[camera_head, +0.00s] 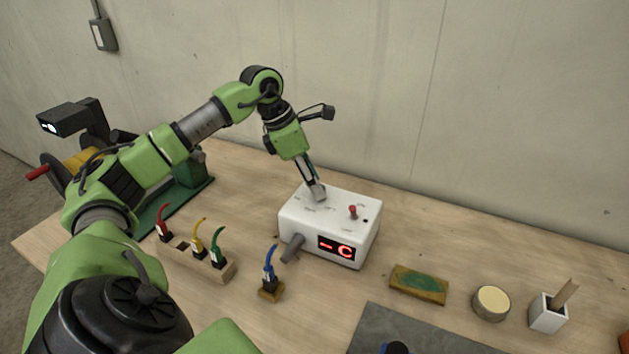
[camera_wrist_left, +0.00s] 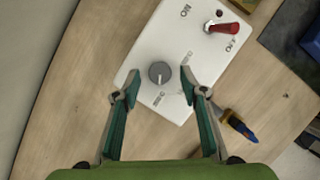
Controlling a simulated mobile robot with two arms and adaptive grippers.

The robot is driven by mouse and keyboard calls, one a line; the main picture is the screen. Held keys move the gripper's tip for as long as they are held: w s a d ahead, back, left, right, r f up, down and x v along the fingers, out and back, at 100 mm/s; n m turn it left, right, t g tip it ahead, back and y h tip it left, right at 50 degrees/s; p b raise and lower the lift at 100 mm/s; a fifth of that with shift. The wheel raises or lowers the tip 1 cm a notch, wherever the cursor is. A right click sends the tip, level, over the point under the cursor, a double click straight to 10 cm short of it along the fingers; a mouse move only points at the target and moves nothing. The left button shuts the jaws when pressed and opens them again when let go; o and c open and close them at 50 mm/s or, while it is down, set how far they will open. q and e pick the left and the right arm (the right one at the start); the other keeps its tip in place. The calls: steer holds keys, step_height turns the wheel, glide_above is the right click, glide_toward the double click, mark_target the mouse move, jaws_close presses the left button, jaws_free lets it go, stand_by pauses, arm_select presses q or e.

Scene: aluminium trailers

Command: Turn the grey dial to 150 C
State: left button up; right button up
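The grey dial (camera_wrist_left: 159,72) sits on top of a white control box (camera_head: 325,212). A light line on the dial's face points downward in the left wrist view. Printed marks around it are too small to read. My left gripper (camera_wrist_left: 159,80) is open, with one finger on each side of the dial and gaps between. In the head view the left gripper (camera_head: 316,186) reaches down over the box top, close to the dial. The display (camera_head: 340,249) on the box's front shows a red dash and "C". My right gripper is not in view.
A red switch (camera_head: 353,211) stands on the box beside the dial. A grey cylinder (camera_head: 292,248) sticks out in front. Left are red, yellow and blue-green hooked pieces in a wooden rack (camera_head: 208,262); a blue one (camera_head: 270,268) stands separately. A sponge (camera_head: 419,284) lies right.

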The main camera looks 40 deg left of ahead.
arm_select(q)
steer(key=shift+w+f, duration=0.2)
steer(key=shift+f, duration=0.2)
steer(key=c, duration=1.1)
